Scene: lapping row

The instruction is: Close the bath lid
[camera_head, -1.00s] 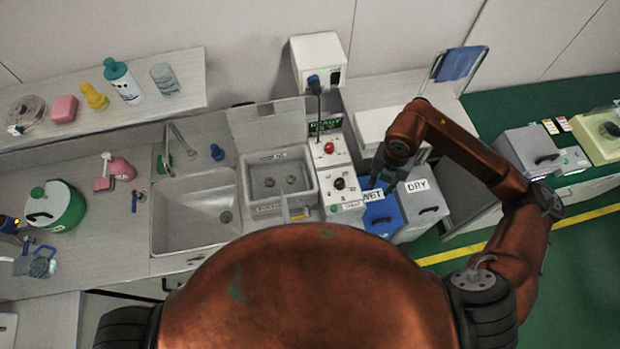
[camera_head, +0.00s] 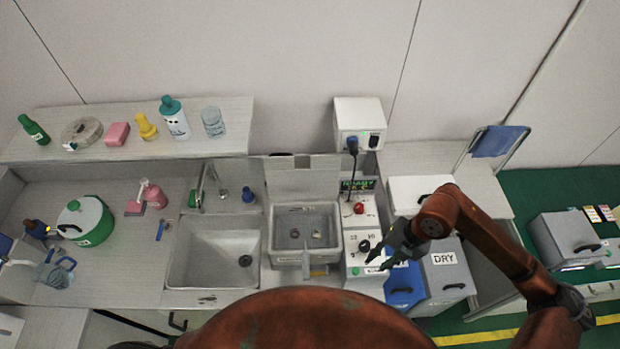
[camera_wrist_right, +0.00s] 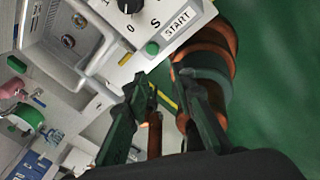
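The bath (camera_head: 331,251) is a grey square basin set in the counter right of the sink, with small parts inside. Its lid (camera_head: 300,180) stands raised behind it as a flat grey panel with a notch in its top edge. The bath also shows at upper left in the right wrist view (camera_wrist_right: 88,58). My right gripper (camera_head: 376,257) is open and empty over the front of the control box, right of the bath and apart from the lid. Its two spread fingers (camera_wrist_right: 162,92) show in the wrist view below the START label. My left gripper is not in view.
The control box (camera_head: 352,243) with a red button and dial stands right of the bath. Blue and grey DRY (camera_head: 450,285) bins are beyond it. A white wall box (camera_head: 358,118) with a cable hangs behind. The sink (camera_head: 190,245) lies left; a shelf with bottles is behind.

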